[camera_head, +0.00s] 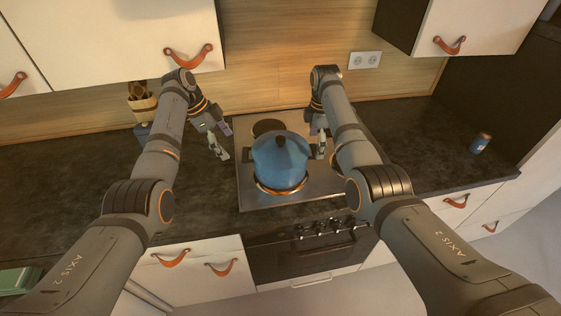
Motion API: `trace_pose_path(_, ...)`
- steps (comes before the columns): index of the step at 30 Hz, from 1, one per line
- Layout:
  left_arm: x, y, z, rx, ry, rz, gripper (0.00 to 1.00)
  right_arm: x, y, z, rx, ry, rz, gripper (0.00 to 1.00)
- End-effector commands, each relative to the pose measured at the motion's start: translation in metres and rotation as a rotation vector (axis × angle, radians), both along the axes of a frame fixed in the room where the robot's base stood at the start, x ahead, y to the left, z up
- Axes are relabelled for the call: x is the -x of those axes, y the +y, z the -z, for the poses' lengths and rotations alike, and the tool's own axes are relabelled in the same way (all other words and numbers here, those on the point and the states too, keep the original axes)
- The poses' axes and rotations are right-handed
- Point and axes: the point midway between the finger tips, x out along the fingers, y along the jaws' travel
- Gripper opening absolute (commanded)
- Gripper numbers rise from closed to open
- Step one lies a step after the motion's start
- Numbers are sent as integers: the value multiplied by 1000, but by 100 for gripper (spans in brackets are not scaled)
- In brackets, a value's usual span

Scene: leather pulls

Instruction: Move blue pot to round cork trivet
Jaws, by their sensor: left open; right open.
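The blue pot (279,163) stands upright with its lid on, over the front burner of the steel hob (318,181). My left gripper (222,153) is open, to the left of the pot and apart from it. My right gripper (320,150) is open at the pot's right side, close to its handle; I cannot tell whether it touches. I do not see a round cork trivet in this view. Parts of the counter are hidden behind my arms.
A dark counter (60,185) runs along the wall, with clear room left of the hob. A utensil holder (143,104) stands at the back left. A small blue can (480,142) stands at the right. Cupboards with leather pulls hang above the counter.

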Motion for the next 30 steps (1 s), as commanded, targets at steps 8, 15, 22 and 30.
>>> trace_pose_path(8,1,-30,29,0,4,1,92,0,0,33,0,2,0,92)
trace_pose_path(15,0,-37,45,-1,1,0,92,0,0,45,0,1,0,92)
trace_pose_path(22,0,-37,47,-1,0,0,92,0,0,46,0,0,0,92)
trace_pose_path(30,0,-37,47,-1,0,-1,64,0,0,46,0,0,0,64)
